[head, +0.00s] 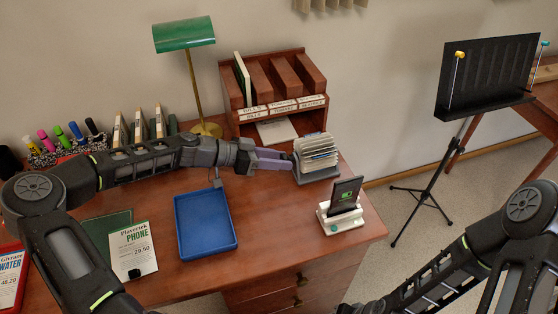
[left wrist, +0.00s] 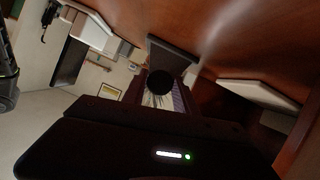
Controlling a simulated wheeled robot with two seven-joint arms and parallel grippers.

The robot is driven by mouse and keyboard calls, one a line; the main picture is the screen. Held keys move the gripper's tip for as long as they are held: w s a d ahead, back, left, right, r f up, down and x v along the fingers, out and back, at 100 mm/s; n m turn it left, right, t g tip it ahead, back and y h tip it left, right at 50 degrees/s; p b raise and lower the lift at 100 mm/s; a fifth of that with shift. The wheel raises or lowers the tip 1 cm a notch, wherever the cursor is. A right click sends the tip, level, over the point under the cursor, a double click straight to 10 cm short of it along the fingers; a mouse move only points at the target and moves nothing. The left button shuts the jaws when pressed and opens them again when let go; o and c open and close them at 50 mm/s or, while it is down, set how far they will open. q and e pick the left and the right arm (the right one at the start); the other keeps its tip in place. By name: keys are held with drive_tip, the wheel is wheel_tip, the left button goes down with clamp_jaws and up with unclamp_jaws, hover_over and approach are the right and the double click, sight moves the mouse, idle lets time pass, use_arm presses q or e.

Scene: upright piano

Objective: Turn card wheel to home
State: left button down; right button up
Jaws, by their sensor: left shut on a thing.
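The card wheel (head: 318,150) stands on the desk right of centre, a fan of cream cards on a grey base. In the left wrist view the wheel's grey base (left wrist: 172,52) and a dark round knob (left wrist: 160,83) show, with the card edges partly hidden behind the knob. My left gripper (head: 290,161) reaches in from the left at the wheel's left side. Its purple-grey fingers are shut on the wheel's side knob, which they hide in the head view. My right arm is at the lower right; its gripper is out of view.
A blue tray (head: 205,222) lies below my left forearm. A phone on a white stand (head: 342,217) is just in front of the wheel, near the desk's right edge. A wooden letter sorter (head: 280,95) and green lamp (head: 184,35) stand behind. A black music stand (head: 487,72) is beyond, right.

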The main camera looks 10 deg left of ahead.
use_arm(q)
drive_tip(key=n+g+h+b, duration=0.1)
drive_tip(key=n, duration=0.2)
drive_tip(key=shift+w+f+g, duration=0.1)
drive_tip(key=shift+f+g, duration=0.05)
drive_tip(key=shift+g, duration=0.15)
drive_tip(key=shift+a+n+g+h+b, duration=0.1)
drive_tip(key=shift+n+g+h+b, duration=0.3)
drive_tip(key=shift+n+h+b, duration=0.8)
drive_tip(key=shift+n+y+p, duration=0.3)
drive_tip(key=shift+p, duration=0.05)
drive_tip(key=c, duration=1)
unclamp_jaws()
wheel_tip(320, 180, up, 10)
